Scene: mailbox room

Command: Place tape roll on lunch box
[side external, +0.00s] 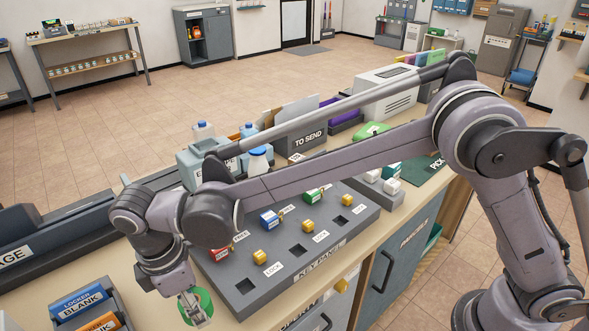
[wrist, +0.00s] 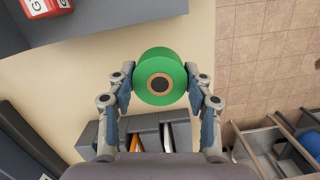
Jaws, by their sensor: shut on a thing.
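The tape roll (wrist: 160,57) is a thick green ring with a brown core and a dark hole. My gripper (wrist: 160,84) is shut on its sides, and the roll's flat face is toward the wrist camera. In the side view, my gripper (side external: 192,302) points down at the near front of the counter, with the green roll (side external: 205,302) partly hidden behind its fingers. I cannot surely tell which thing is the lunch box; a low green-topped object (side external: 373,130) lies farther back on the counter, partly behind my arm.
The grey key panel (side external: 290,285) with coloured blocks and yellow knobs lies right of my gripper. A tray of blue and orange cards (side external: 84,309) stands at the left. A TO SEND bin (side external: 307,140) and a beige machine (side external: 390,95) stand farther back.

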